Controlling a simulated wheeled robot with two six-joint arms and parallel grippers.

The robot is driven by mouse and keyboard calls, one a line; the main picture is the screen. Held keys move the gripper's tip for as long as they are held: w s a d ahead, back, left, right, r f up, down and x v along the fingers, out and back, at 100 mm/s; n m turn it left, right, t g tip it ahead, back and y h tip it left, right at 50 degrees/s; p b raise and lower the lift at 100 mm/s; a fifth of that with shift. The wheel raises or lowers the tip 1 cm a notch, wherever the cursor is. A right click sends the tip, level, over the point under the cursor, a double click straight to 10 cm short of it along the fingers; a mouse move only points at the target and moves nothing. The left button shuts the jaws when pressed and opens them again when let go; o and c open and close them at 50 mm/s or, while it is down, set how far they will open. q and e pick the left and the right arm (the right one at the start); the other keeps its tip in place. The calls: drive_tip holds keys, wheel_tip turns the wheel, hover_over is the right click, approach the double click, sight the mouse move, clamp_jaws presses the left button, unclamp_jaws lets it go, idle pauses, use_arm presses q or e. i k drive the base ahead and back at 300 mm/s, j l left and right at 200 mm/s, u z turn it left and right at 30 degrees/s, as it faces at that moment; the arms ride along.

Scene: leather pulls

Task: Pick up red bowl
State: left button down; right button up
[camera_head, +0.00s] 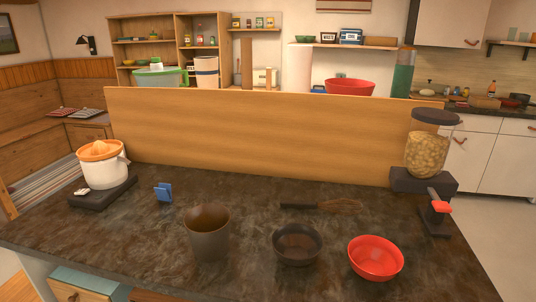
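A small glossy red bowl (376,260) stands upright on the dark counter at the front right, and it looks empty. A dark bowl (298,246) stands just left of it with a small gap. A second, larger red bowl (350,87) sits in the background behind the wooden partition, its lower part hidden. Neither of my grippers shows in the head view.
A brown cup (208,230) stands left of the dark bowl. A dark whisk-like utensil (322,206) lies behind the bowls. A dispenser (427,150) with a red-tipped lever stands at the right, a juicer (102,164) at the left. A wooden partition (270,135) closes the back.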

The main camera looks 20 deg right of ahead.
sight(374, 258)
drive_tip(key=k+l+z, duration=0.1)
drive_tip(key=z, duration=0.3)
drive_tip(key=l+z, duration=0.2)
drive_tip(key=z, duration=0.2)
drive_tip(key=l+z, duration=0.15)
drive_tip(key=z, duration=0.25)
drive_tip(key=k+l, duration=0.05)
